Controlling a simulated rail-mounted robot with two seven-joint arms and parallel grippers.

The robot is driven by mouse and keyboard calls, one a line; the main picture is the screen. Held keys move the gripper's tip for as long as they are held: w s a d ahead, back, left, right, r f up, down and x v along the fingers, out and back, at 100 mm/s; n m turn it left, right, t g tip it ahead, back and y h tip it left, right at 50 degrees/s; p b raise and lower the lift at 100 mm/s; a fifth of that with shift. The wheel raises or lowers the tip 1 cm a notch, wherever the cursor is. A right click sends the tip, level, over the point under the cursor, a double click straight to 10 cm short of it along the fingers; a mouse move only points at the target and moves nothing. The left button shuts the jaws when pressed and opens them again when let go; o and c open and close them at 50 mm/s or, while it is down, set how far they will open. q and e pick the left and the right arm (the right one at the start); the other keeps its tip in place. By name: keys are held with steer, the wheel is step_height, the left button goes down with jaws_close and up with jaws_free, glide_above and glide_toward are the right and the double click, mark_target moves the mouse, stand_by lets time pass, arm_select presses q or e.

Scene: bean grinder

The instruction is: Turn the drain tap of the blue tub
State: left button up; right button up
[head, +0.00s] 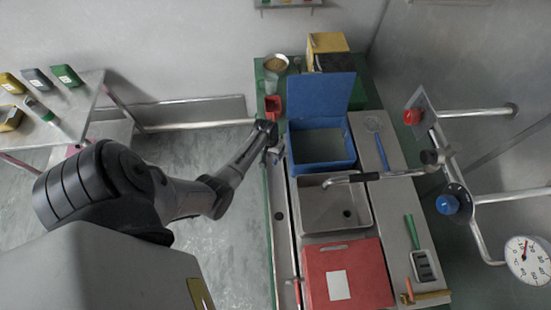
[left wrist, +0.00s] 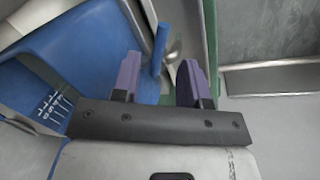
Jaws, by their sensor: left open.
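The blue tub (head: 322,148) stands open at the back of the sink unit, with its blue lid (head: 320,93) raised. My left gripper (head: 270,133) is beside the tub's left wall. In the left wrist view, the tub's blue wall (left wrist: 90,60) fills the left side. The purple fingers of my left gripper (left wrist: 158,78) are open there. A short blue bar, which looks like the tap handle (left wrist: 160,48), shows between and beyond the fingers. I cannot tell whether either finger touches it. In the head view the tap is hidden by the gripper. My right gripper is in neither view.
A red scoop-like container (head: 272,104) stands just behind my left gripper. The metal sink (head: 320,210) and its faucet (head: 350,178) lie in front of the tub, with a red box (head: 365,265) nearer. Open floor (head: 235,255) lies to the left of the unit.

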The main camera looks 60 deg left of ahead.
arm_select(q)
steer(key=shift+w+d+f+b, duration=0.1)
steer(key=shift+d+f+b, duration=0.05)
steer(key=shift+f, duration=0.8)
steer(key=shift+w+d+f+b, duration=0.1)
steer(key=shift+d+f+b, duration=0.05)
steer(key=shift+f, duration=0.75)
jaws_close()
